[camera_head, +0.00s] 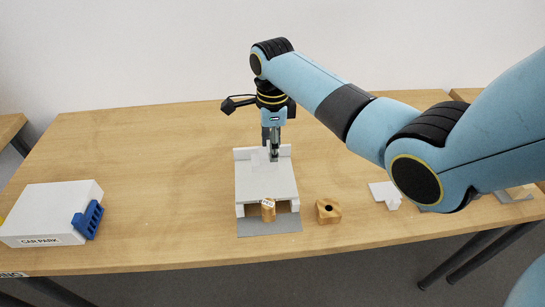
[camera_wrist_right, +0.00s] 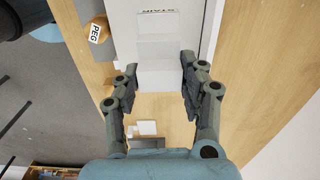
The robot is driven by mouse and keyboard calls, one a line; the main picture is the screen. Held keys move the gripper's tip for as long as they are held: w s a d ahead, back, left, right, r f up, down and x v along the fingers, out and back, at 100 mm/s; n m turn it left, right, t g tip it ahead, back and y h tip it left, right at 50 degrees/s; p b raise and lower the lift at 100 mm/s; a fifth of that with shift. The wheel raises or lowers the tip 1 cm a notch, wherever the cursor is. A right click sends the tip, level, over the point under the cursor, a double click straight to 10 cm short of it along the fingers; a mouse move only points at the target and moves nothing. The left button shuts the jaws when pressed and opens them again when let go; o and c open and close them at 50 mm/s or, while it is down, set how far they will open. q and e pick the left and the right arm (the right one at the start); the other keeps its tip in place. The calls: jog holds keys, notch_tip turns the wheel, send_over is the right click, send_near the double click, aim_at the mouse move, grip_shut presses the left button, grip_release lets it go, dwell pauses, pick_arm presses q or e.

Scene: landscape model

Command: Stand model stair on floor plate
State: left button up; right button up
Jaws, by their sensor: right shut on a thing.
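My right gripper (camera_head: 274,157) reaches down from above over the back part of the white floor plate (camera_head: 265,190). It is shut on the white model stair (camera_head: 260,158), which also shows between the fingers in the right wrist view (camera_wrist_right: 158,62). A label reading STAIR, upside down there, is at the stair's far end. The stair is upright at or just above the plate's surface; I cannot tell whether it touches. The fingers hide part of it in the head view. My left gripper is not in view.
A wooden peg (camera_head: 268,210) stands at the plate's front edge, over a grey mat (camera_head: 270,227). A wooden block with a hole (camera_head: 328,211) is to the right, then a white piece (camera_head: 385,193). A CAR PARK box (camera_head: 50,212) with a blue part (camera_head: 88,220) is at left.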

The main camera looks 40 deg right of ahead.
notch_tip(320, 180, down, 4)
dwell(0.4)
jog(key=shift+f, duration=0.15)
jog(key=o, duration=1.3)
jog(key=shift+c, duration=0.2)
notch_tip(320, 180, up, 12)
jog(key=shift+r+p, duration=0.15)
jog(key=shift+p, duration=0.15)
